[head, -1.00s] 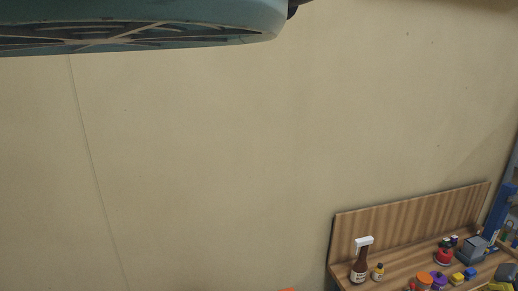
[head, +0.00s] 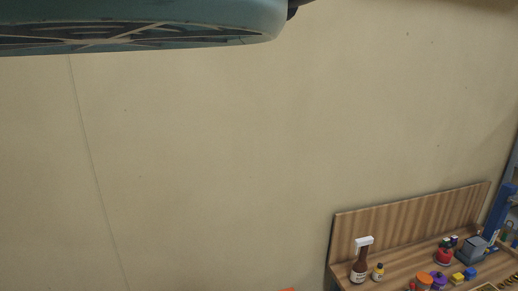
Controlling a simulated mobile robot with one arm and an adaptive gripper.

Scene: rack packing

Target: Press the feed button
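No feed button can be made out in the head view. A grey box-shaped device (head: 471,251) stands at the back right of a wooden bench (head: 400,268); any button on it is too small to tell. A red rounded object (head: 444,256) sits to its left. My gripper is not in view.
On the bench stand a brown spray bottle with a white top (head: 360,262), a small yellow-capped bottle (head: 378,272), an orange-topped item (head: 424,279), a purple item (head: 439,280), and yellow (head: 457,279) and blue (head: 470,273) blocks. A bare wall fills most of the view.

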